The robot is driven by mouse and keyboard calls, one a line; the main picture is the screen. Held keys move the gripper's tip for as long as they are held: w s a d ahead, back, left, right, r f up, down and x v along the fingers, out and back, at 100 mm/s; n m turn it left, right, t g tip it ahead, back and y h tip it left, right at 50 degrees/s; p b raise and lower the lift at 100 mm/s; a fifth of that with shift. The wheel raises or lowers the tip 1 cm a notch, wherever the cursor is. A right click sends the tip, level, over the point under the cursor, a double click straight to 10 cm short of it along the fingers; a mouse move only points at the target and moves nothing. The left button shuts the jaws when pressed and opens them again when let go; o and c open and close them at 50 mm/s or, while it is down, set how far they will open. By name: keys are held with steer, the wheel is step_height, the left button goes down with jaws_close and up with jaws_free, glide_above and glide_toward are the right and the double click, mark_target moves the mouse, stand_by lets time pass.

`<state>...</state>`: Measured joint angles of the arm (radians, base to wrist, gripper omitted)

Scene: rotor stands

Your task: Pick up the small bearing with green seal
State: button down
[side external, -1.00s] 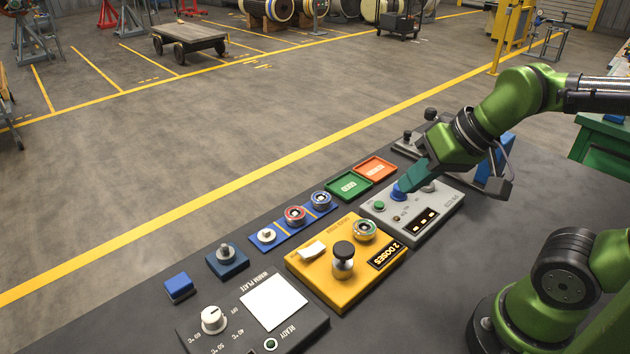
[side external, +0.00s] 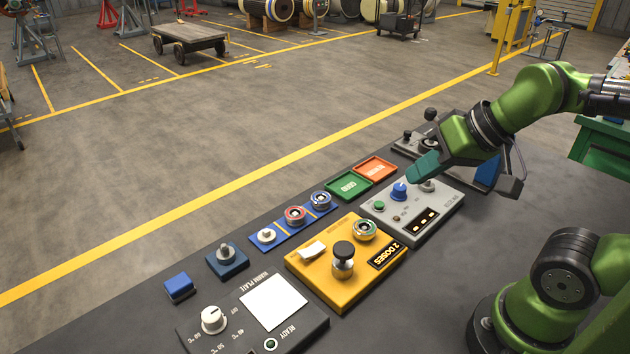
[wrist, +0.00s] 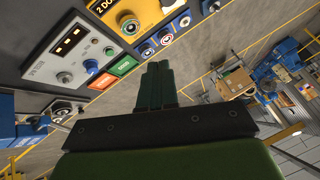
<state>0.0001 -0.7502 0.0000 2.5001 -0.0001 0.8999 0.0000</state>
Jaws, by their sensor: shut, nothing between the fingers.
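A small bearing with a green-tinted ring (side external: 364,229) sits on the far right part of the yellow dosing unit (side external: 300,272). In the wrist view, the bearing (wrist: 130,25) is near the top edge, on the yellow unit. My gripper (side external: 416,174) is shut and empty, above the grey control box (side external: 432,224) and just beyond its blue knob (side external: 399,191). The bearing lies to the left and nearer the camera, apart from the gripper. In the wrist view, the closed fingers (wrist: 160,68) point up the picture.
A blue strip (side external: 282,241) holds a red-ringed bearing (side external: 295,215), a blue-ringed one (side external: 321,200) and a small silver part (side external: 267,236). Green (side external: 348,186) and orange (side external: 376,168) trays lie behind. A black plunger (side external: 343,257) stands beside the bearing. A warm plate (side external: 274,302) lies front left.

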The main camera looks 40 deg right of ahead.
steer(key=shift+c, duration=1.5)
jaws_free()
steer(key=n+g+h, duration=0.2)
steer(key=n+g, duration=0.4)
glide_above(365, 228)
steer(key=s, duration=0.2)
step_height(365, 228, down, 4)
steer(key=f, duration=0.5)
steer(key=w+f, duration=0.1)
steer(key=f, duration=0.9)
steer(key=shift+w+f, duration=0.4)
